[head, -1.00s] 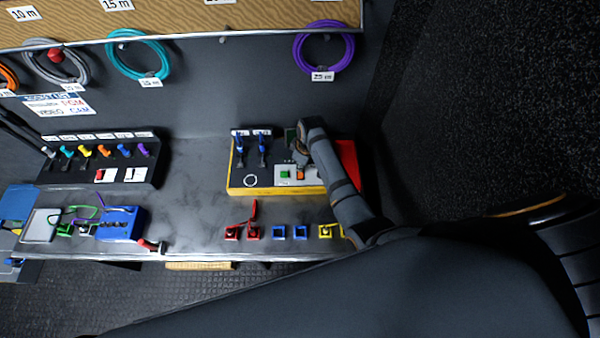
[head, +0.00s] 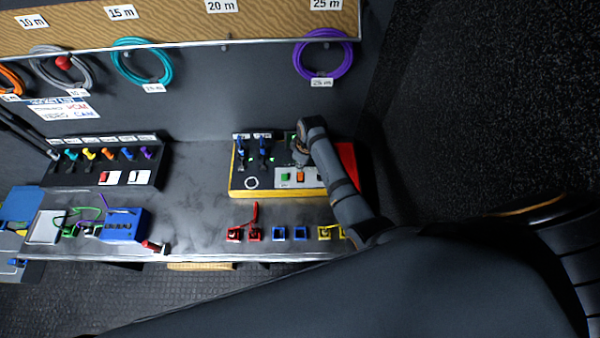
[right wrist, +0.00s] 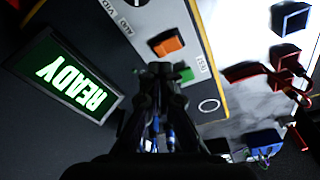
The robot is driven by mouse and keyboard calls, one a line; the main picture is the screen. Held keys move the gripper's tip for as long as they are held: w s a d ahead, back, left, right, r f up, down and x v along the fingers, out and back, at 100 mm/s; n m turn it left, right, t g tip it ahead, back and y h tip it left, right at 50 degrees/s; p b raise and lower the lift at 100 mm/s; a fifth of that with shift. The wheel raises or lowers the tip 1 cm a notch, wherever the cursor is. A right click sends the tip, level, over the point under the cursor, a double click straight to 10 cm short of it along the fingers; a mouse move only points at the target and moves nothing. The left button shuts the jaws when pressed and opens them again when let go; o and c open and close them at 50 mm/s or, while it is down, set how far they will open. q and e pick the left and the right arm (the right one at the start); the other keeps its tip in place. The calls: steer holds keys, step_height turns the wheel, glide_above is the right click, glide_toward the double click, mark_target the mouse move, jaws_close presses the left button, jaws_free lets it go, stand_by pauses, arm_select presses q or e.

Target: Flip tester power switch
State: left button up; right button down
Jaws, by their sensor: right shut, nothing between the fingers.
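The tester (head: 240,181), a dark-topped box with a yellow edge, sits on the grey bench in the head view. Its face has an orange switch (head: 300,175), a green button (head: 285,177) and a white ring. In the right wrist view, the orange switch (right wrist: 167,43) and green button (right wrist: 186,75) lie just beyond my fingertips, and a lit display reads READY (right wrist: 70,75). My right gripper (head: 300,157) is over the tester's back right part, shut and empty. In the right wrist view its fingertips (right wrist: 160,70) appear beside the green button; contact cannot be told.
Two blue-handled plugs (head: 251,150) stand on the tester's left side. Red, blue and yellow sockets (head: 290,233) line the bench front. A switch panel (head: 60,180) and blue box (head: 122,224) are at left. Coiled cables (head: 322,55) hang behind. Bench between is clear.

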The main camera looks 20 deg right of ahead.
mark_target(300, 174)
steer(key=shift+r, duration=1.85)
steer(key=shift+s, duration=0.1)
